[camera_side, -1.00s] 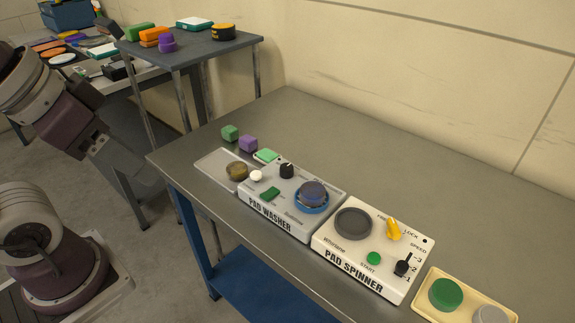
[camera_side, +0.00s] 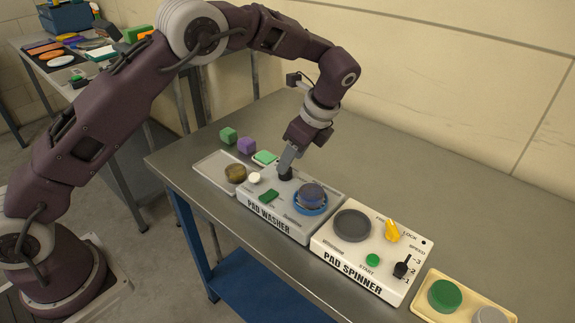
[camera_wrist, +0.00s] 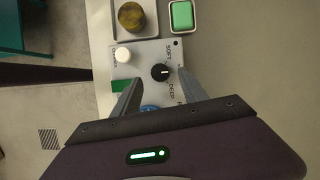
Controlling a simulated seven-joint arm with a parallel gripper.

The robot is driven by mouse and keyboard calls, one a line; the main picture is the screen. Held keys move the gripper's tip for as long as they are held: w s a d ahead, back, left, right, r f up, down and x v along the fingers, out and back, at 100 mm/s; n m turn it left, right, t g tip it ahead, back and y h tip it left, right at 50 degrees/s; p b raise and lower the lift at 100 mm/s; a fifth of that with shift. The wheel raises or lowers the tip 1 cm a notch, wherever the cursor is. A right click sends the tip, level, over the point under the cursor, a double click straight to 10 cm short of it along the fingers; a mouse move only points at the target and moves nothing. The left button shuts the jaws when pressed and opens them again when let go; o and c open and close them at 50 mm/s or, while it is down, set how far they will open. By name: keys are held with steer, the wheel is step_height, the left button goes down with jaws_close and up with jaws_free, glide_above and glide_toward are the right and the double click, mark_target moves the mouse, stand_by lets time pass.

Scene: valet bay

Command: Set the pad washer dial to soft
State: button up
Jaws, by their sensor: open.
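The pad washer (camera_side: 316,229) is a pale box on the bench, lettered PAD WASHER. Its black dial (camera_wrist: 160,72) stands between printed words SOFT and DEEP in the wrist view. A small pale mark on the dial appears to face right, between the two words; its exact setting is hard to read. My gripper (camera_side: 287,170) points down over the dial, which it partly hides in the side view. In the wrist view the open fingers lie on either side of the dial, with a gap showing on both sides. I cannot tell whether either finger touches it.
A brown round pad (camera_wrist: 131,16) sits on a tray. The pad spinner (camera_side: 372,248) stands right of the washer.

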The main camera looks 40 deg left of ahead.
steer(key=x, duration=0.3)
steer(key=shift+a+f, duration=0.1)
steer(key=shift+f, duration=0.25)
steer(key=shift+c, duration=0.2)
jaws_close()
steer(key=shift+n, duration=0.3)
steer(key=n+g, duration=0.1)
steer(key=n, duration=0.1)
steer(key=n+g+h, duration=0.1)
steer(key=n, duration=0.2)
steer(key=shift+w, duration=0.15)
steer(key=n+h, duration=0.1)
steer(key=n, duration=0.2)
steer(key=n+g, duration=0.1)
steer(key=n, duration=0.2)
steer(key=shift+w+a+h, duration=0.1)
steer(key=shift+a+h, duration=0.05)
steer(key=shift+h, duration=0.25)
steer(key=shift+n+g, duration=0.3)
